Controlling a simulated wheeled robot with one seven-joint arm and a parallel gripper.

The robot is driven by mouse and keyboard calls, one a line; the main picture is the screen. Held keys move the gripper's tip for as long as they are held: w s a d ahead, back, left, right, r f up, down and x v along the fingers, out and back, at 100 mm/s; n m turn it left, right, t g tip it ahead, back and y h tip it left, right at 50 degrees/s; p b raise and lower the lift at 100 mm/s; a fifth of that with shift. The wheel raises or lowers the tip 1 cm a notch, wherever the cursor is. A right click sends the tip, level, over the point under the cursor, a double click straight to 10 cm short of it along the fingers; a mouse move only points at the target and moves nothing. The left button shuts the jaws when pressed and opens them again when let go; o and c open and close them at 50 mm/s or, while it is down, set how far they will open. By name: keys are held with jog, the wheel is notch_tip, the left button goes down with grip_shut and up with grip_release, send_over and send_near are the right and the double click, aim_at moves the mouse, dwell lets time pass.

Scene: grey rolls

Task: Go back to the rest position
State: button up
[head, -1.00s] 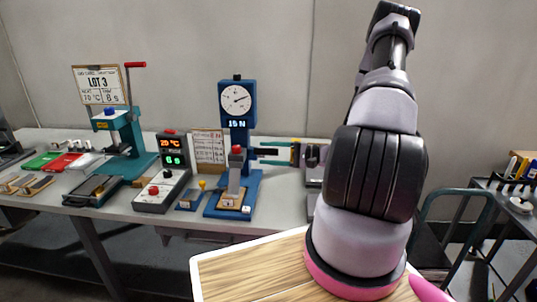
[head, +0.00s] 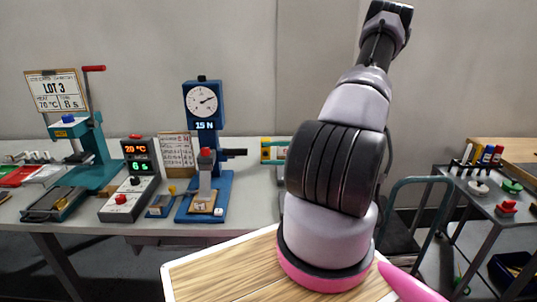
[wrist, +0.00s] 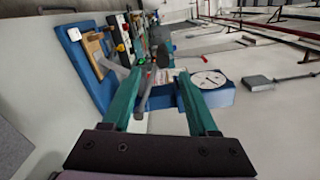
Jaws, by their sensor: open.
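My gripper (wrist: 161,78) shows in the wrist view as two teal fingers standing apart, with nothing between them. Beyond the fingers is the blue force gauge stand, seen sideways with its white dial (wrist: 208,79) and blue base (wrist: 82,68). In the head view my arm (head: 335,170) rises large at right of centre. It hides part of the bench behind it, and I cannot make out the gripper clearly there.
The grey bench (head: 110,238) carries a teal press (head: 95,155), a timer box (head: 135,180) and the blue gauge stand (head: 205,105). A grey cart (head: 470,200) with pens and small knobs stands at right. A blue-grey tubular frame (head: 420,182) stands beside my arm.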

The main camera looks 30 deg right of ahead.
jog(key=s+a+r+n+h, duration=0.1)
jog(key=s+a+r+h, duration=0.3)
jog(key=r, duration=0.6)
jog(key=s+a+r+n+h, duration=0.2)
jog(key=s+a+r+h, duration=0.2)
jog(key=r, duration=0.6)
jog(key=s+a+r+n+g+h, duration=0.1)
jog(key=s+a+r+h, duration=0.4)
jog(key=r, duration=0.6)
jog(key=shift+h, duration=0.5)
